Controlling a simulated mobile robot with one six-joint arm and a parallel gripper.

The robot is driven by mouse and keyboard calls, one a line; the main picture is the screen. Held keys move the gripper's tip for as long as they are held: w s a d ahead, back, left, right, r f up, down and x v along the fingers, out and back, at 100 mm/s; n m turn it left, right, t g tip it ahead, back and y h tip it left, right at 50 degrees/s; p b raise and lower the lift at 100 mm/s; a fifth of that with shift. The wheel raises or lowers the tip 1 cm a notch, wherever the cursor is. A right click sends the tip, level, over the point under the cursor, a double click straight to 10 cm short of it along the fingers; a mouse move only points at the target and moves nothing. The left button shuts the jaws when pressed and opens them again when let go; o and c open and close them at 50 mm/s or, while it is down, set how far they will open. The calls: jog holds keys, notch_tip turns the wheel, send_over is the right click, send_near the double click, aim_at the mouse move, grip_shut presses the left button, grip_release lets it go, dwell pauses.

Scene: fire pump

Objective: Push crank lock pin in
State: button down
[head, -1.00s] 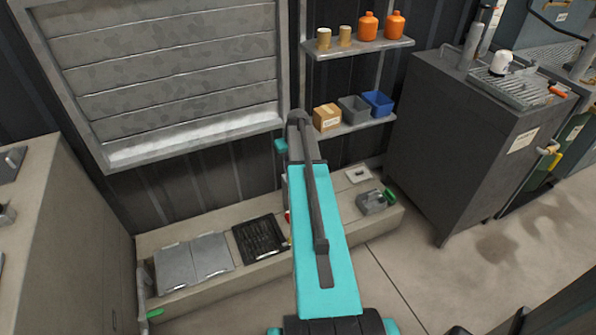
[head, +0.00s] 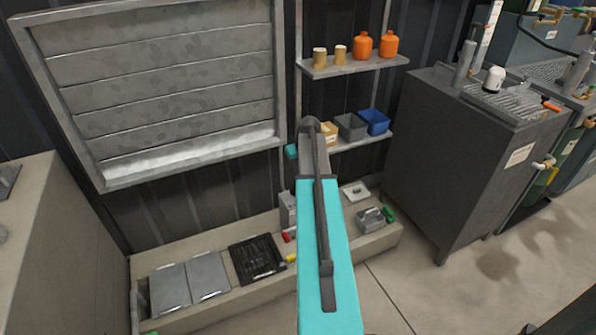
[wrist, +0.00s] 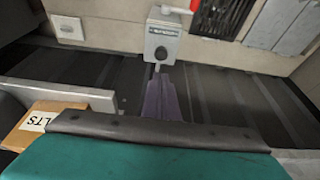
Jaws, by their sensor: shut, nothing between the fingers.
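A small grey box (head: 288,207) with a red handle (head: 287,237) stands on the low ledge, partly hidden behind my turquoise arm. In the wrist view the grey box (wrist: 162,40) has a label strip and a small round knob on its face, with the red handle (wrist: 178,10) beside it. I cannot tell for sure which part is the crank lock pin. My gripper (wrist: 158,70) is shut and empty, its narrow tip just in front of the knob in the picture. Whether it touches is unclear. In the head view my arm hides the gripper.
A wall shelf carries a cardboard box (wrist: 38,125), a grey bin (head: 351,127) and a blue bin (head: 374,121). A dark cabinet (head: 470,160) stands at right. The ledge also holds grey panels (head: 188,283) and a black grille (head: 257,258). Floor is clear in front.

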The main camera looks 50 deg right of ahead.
send_over(295, 192)
notch_tip(295, 192, down, 10)
jog(key=shift+f+b, duration=0.1)
jog(key=shift+b, duration=0.3)
jog(key=shift+x, duration=0.85)
jog(key=shift+s+f, duration=0.15)
jog(key=shift+s, duration=0.05)
jog(key=shift+f+b, duration=0.5)
jog(key=shift+f, duration=1.1)
jog(key=shift+a, duration=0.1)
jog(key=shift+r+p, duration=0.5)
jog(key=shift+r, duration=0.25)
jog(key=p+v, duration=0.1)
jog(key=v, duration=1.2)
jog(key=shift+w+d+p, duration=0.25)
jog(key=shift+w+p, duration=0.1)
jog(key=shift+p, duration=0.05)
jog(key=shift+w+a+r, duration=0.1)
